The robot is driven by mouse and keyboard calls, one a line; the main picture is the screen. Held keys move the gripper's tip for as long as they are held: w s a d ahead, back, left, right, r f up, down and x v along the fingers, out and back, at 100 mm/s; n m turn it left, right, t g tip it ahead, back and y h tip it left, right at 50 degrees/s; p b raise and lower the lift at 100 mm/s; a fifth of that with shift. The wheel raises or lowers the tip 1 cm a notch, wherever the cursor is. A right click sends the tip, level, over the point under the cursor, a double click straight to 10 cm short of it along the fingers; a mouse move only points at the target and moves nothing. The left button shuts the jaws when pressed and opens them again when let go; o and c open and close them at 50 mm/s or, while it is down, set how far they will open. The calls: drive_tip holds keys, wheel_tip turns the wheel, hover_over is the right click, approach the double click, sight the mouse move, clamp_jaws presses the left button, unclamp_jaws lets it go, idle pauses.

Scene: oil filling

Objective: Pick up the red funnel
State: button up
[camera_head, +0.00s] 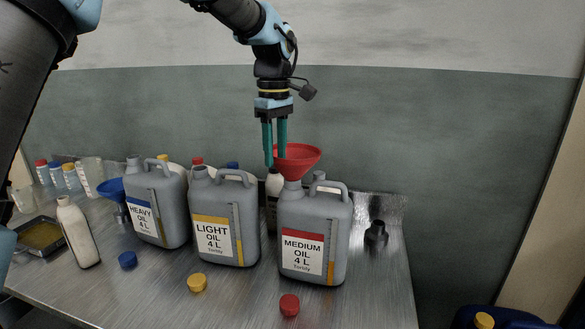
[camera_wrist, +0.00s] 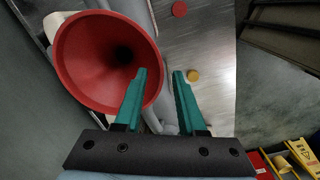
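The red funnel (camera_head: 300,161) sits upright in the mouth of the grey medium oil canister (camera_head: 317,222). In the wrist view its wide red bowl (camera_wrist: 85,65) fills the upper left. My gripper (camera_head: 274,152) points down at the funnel's left side in the head view. Its two teal fingers are apart. In the wrist view my gripper (camera_wrist: 160,72) has one finger over the inside of the bowl and the other outside it, with the rim running between them. A gap shows between the fingers, and I see no clear grip on the rim. The funnel's spout is hidden.
Light oil (camera_head: 222,222) and heavy oil (camera_head: 155,208) canisters stand to the left. A blue funnel (camera_head: 110,189) and a white bottle (camera_head: 78,232) are further left. Red (camera_head: 289,304), yellow (camera_head: 197,282) and blue (camera_head: 127,260) caps lie in front. A dark bottle (camera_head: 376,236) stands right.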

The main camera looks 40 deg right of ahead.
clamp_jaws()
idle(1.3)
